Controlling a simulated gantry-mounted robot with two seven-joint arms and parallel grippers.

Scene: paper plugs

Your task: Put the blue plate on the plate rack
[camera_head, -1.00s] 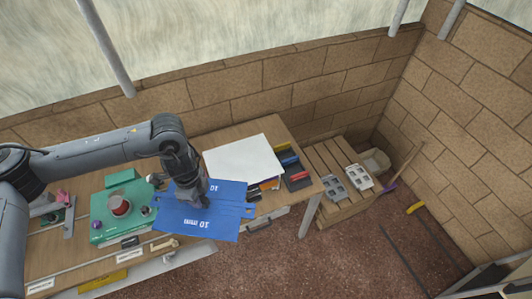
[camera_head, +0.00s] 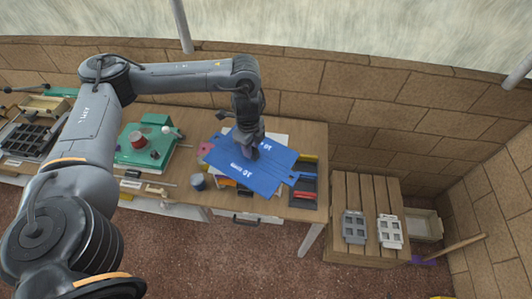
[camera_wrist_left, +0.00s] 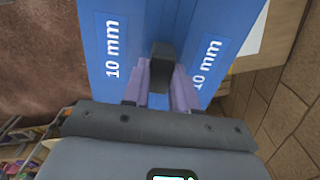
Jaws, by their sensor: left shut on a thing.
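The blue plate (camera_head: 268,181), marked "10 mm", is held tilted above the right part of the wooden table. My left gripper (camera_head: 248,152) comes down onto the middle of the plate and is shut on it. In the left wrist view, the two purple fingers of the gripper (camera_wrist_left: 161,86) close around a dark block on the blue plate (camera_wrist_left: 150,18), between two "10 mm" labels. The plate partly hides white sheets and other things on the table. I cannot tell for certain which thing is the plate rack. My right gripper is not in view.
A green device (camera_head: 150,148) with a red knob stands left of the plate. A blue-grey cup (camera_head: 198,182) stands near the table's front edge. A slatted wooden stand (camera_head: 372,190) at right carries a grey slotted piece (camera_head: 354,227) and a white one (camera_head: 390,232). A dark gridded frame (camera_head: 30,138) lies far left.

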